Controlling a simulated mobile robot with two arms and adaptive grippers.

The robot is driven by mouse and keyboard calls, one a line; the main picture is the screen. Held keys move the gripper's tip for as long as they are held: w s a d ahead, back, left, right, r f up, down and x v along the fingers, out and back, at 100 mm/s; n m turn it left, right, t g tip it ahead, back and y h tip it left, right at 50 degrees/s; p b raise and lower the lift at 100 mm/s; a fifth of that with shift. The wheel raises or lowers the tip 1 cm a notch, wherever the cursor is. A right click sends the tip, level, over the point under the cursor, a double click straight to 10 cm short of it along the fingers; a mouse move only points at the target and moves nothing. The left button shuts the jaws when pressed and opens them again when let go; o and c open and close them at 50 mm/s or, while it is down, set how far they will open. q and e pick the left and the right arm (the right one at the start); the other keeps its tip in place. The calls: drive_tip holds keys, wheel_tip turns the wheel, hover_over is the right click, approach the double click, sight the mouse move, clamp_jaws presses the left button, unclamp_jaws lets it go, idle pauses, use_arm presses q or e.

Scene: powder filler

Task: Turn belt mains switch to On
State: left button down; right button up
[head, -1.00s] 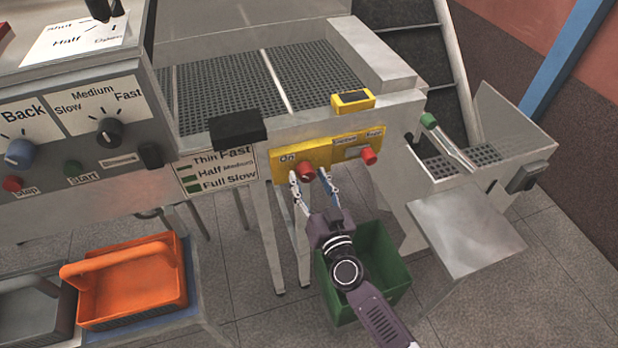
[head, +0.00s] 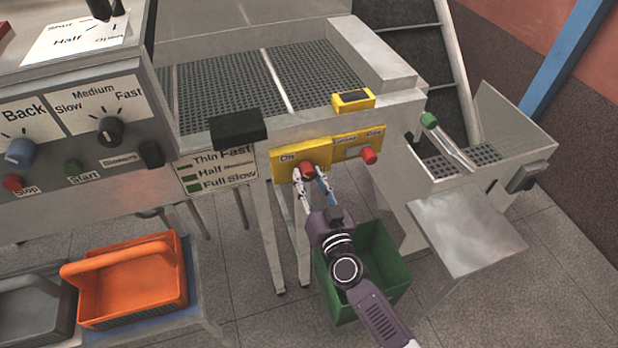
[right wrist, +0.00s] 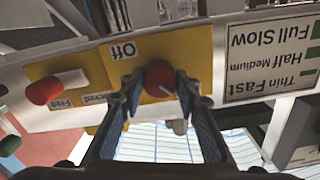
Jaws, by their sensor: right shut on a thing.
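The belt mains switch is a red knob (head: 306,169) on a yellow plate (head: 285,160) on the front of the belt frame. A label "On" stands at the plate's upper left in the head view. In the right wrist view the red knob (right wrist: 160,78) sits between the fingers, and a label "Off" shows near it, upside down. My right gripper (head: 312,176) is shut on the red knob, with a finger on each side; it also shows in the right wrist view (right wrist: 160,92). My left gripper is not in view.
A second red knob (head: 369,156) is to the right on the yellow panel. A green bin (head: 385,262) stands below my right arm. An orange basket (head: 130,285) is at the lower left. A control panel (head: 60,195) with dials and buttons is at the left.

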drive_tip(key=m, duration=0.4)
drive_tip(key=shift+m, duration=0.3)
drive_tip(key=m+b, duration=0.1)
drive_tip(key=m, duration=0.8)
drive_tip(key=shift+b, duration=0.4)
drive_tip(key=shift+m, duration=1.9)
drive_tip(key=shift+b, duration=0.3)
drive_tip(key=o, duration=1.1)
drive_tip(key=shift+o, duration=0.2)
drive_tip(key=shift+s, duration=0.1)
